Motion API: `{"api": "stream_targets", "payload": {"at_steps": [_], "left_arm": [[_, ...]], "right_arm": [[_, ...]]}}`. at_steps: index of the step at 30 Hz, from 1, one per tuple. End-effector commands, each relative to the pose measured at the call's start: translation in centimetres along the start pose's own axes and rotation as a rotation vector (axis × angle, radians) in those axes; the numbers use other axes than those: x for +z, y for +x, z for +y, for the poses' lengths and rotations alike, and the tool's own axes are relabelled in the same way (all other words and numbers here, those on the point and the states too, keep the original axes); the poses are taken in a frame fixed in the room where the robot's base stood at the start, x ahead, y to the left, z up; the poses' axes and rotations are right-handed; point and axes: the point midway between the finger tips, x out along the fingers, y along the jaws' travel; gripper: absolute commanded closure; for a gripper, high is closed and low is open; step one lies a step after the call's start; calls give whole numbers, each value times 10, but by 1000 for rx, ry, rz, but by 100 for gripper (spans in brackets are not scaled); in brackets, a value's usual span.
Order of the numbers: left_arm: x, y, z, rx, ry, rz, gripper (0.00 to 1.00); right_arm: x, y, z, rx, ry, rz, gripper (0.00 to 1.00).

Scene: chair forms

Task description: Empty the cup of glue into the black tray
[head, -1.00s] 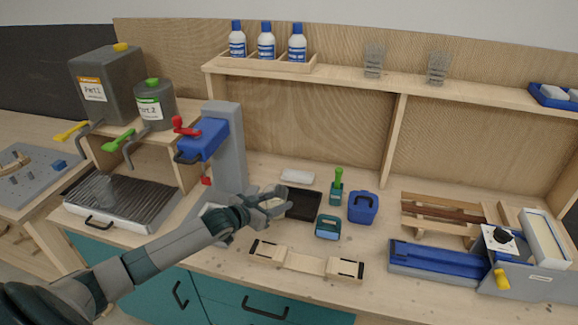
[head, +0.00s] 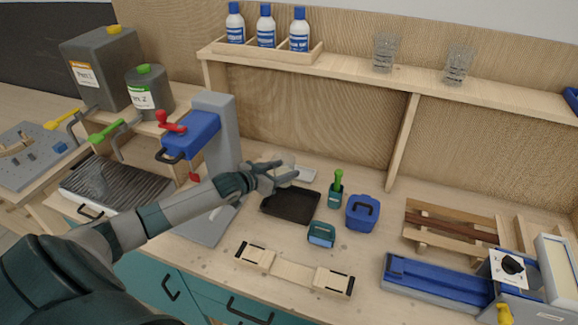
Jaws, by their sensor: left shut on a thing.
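The black tray (head: 291,207) lies flat on the workbench, left of the green-handled tool. My left gripper (head: 278,176) reaches in from the left and is shut on a small pale cup (head: 286,177), mostly hidden by the fingers. The gripper and cup are above the tray's back left edge. The cup looks tilted, but its angle and what is inside it are hard to make out. I cannot see glue in the tray. My right gripper is not in view.
A pale block (head: 306,174) lies behind the tray. A blue-and-grey press (head: 205,140) stands to the left. A teal tool (head: 321,234), a green-handled tool (head: 336,190) and a blue box (head: 362,213) are to the right. A wooden clamp piece (head: 294,271) lies in front.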

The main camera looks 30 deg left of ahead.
Motion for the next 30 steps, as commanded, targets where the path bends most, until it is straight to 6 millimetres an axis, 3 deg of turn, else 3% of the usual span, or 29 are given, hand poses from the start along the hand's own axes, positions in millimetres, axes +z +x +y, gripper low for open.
{"api": "stream_targets", "payload": {"at_steps": [11, 21, 30], "left_arm": [[-1, 0, 0, -2, 6, 1, 63], [-5, -2, -5, -54, 147, 1, 63], [-6, -2, -11, -116, 322, 2, 63]], "right_arm": [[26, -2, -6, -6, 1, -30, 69], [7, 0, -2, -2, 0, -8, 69], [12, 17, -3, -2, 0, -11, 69]]}}
